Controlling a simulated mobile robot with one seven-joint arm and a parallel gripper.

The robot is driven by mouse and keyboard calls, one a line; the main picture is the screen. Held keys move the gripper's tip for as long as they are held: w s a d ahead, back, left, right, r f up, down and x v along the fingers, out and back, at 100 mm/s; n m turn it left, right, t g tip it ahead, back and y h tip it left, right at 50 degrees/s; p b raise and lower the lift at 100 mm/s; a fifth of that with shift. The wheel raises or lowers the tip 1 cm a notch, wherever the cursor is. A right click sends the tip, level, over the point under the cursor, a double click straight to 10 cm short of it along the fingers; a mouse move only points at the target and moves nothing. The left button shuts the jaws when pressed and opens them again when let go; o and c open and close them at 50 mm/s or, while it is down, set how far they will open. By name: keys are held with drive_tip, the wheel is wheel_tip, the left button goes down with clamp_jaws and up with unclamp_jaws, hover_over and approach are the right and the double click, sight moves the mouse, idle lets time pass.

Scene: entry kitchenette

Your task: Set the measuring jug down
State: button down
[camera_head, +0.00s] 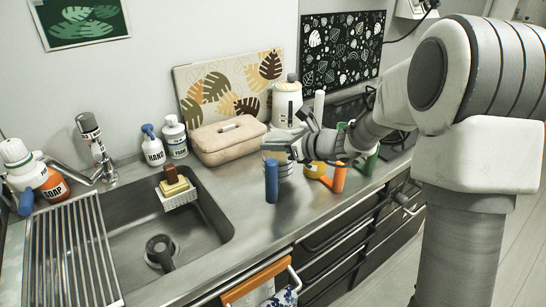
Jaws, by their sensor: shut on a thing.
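The sink (190,238) is at left. Bare counter lies in front of the blue cylinder.

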drive_tip(key=shift+f, duration=1.3)
drive_tip(key=shift+f+b, duration=0.15)
drive_tip(key=shift+b, duration=0.25)
drive_tip(key=c, duration=1)
unclamp_jaws()
